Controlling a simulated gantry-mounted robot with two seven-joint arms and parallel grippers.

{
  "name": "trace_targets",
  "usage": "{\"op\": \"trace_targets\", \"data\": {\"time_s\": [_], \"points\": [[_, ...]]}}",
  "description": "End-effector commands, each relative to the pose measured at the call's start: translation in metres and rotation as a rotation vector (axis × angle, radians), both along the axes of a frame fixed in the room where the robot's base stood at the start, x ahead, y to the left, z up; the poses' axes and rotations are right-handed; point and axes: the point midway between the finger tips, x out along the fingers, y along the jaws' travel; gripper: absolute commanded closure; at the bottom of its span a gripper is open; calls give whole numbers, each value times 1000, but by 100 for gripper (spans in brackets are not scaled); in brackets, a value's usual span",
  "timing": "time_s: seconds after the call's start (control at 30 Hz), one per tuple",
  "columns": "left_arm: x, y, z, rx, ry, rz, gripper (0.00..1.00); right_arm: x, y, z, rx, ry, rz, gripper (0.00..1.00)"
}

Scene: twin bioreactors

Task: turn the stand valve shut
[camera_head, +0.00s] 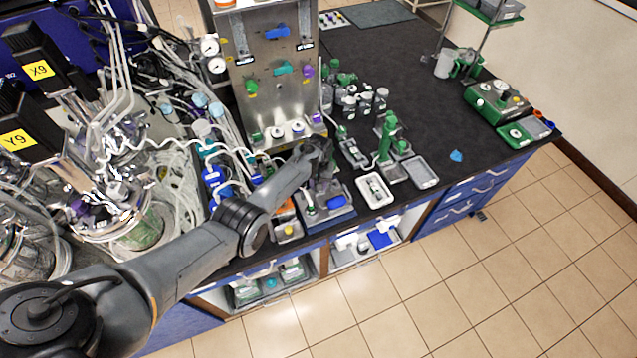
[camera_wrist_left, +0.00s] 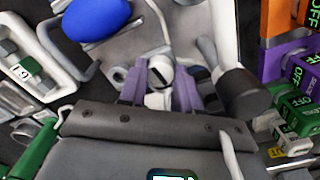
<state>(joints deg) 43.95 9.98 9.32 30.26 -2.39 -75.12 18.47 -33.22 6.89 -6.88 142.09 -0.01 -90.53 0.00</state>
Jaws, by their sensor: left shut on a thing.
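My left gripper (camera_wrist_left: 163,90) has its two purple fingers shut on a small white-and-grey round part with a dark slot, which appears to be the stand valve (camera_wrist_left: 160,72). In the head view my left gripper (camera_head: 320,172) is over a grey stand (camera_head: 325,216) at the front edge of the bench, and my wrist hides the valve there. A blue oval piece (camera_wrist_left: 97,17) lies on the stand in front of the fingers; it also shows in the head view (camera_head: 336,202). The valve's turn angle cannot be told. My right gripper is not in view.
Orange, purple and green ON/OFF labelled blocks (camera_wrist_left: 295,70) are close on the right in the wrist view. A white tray (camera_head: 361,188) and green stand (camera_head: 385,140) are right of the gripper. Tubing and bioreactors (camera_head: 130,215) crowd the left.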

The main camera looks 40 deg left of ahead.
Motion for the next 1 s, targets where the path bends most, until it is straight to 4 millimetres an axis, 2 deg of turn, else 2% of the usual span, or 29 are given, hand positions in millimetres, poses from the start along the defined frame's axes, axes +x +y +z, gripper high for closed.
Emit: {"op": "trace_targets", "data": {"time_s": [0.4,0.97,1.0], "points": [[0,1,0,1,0,-192,98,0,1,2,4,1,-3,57],[0,1,0,1,-2,-220,98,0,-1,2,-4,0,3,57],[0,1,0,1,-2,-220,61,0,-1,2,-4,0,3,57]]}}
